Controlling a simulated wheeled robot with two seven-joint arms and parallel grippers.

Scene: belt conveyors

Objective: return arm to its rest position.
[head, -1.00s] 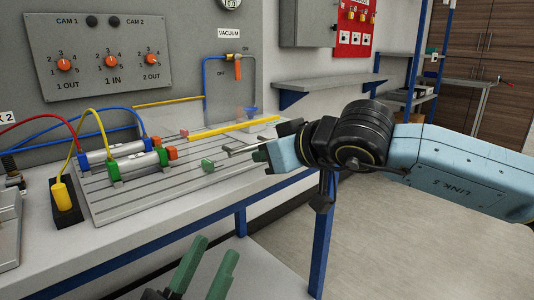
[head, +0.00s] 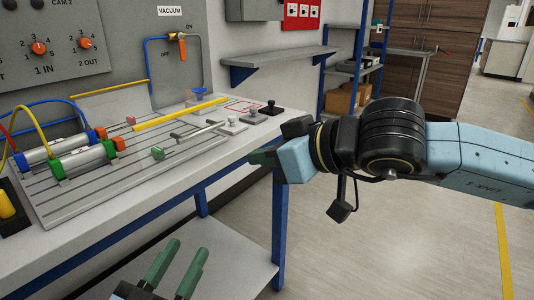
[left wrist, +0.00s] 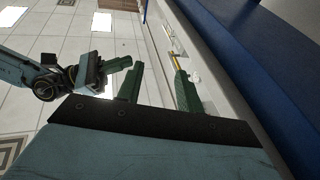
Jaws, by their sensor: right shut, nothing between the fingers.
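My right arm comes in from the right of the head view. Its gripper (head: 262,157) points left at the bench's front edge, its green fingers partly hidden behind the blue gripper body; they are shut and empty. It also shows in the left wrist view (left wrist: 128,63), at upper left, clear of the bench. My left gripper (head: 177,268) is low in the head view, in front of the bench. Its two green fingers stand apart with nothing between them, as the left wrist view (left wrist: 158,88) also shows.
The bench (head: 105,255) carries a slotted plate (head: 100,195) with two cylinders, hoses, a yellow bar (head: 180,114) and small dark and light parts (head: 252,117). A lower shelf (head: 225,260) is under the bench. The floor (head: 400,255) to the right is clear.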

